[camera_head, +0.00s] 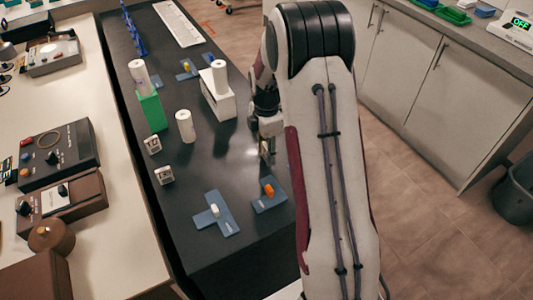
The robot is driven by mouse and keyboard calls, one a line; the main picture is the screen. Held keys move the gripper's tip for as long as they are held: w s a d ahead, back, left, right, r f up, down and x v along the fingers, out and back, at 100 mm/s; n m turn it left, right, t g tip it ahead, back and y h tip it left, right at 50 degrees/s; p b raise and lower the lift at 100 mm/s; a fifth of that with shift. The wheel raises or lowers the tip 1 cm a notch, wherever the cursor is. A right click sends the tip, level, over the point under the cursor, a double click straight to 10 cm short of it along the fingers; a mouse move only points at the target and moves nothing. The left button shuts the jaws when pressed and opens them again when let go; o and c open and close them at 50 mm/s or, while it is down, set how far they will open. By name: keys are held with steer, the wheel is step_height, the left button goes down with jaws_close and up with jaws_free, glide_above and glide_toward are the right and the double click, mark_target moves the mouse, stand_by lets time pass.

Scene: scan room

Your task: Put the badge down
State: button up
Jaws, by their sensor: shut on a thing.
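My gripper (266,142) hangs over the right edge of the dark table (215,158), partly hidden by my own arm. It is shut on a small, thin thing, which I take to be the badge (265,153). Little of the badge shows, and its face cannot be made out. I cannot tell whether it touches the tabletop.
White cylinders (185,126) stand near a green block (152,112) and a white box (218,98). Blue pieces with an orange peg (269,190) and a white peg (215,210) lie in front.

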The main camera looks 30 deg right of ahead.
steer(key=shift+f, duration=0.6)
steer(key=shift+f, duration=0.2)
steer(key=o, duration=0.9)
steer(key=shift+o, duration=0.2)
steer(key=shift+r, duration=0.1)
steer(key=shift+r, duration=3.85)
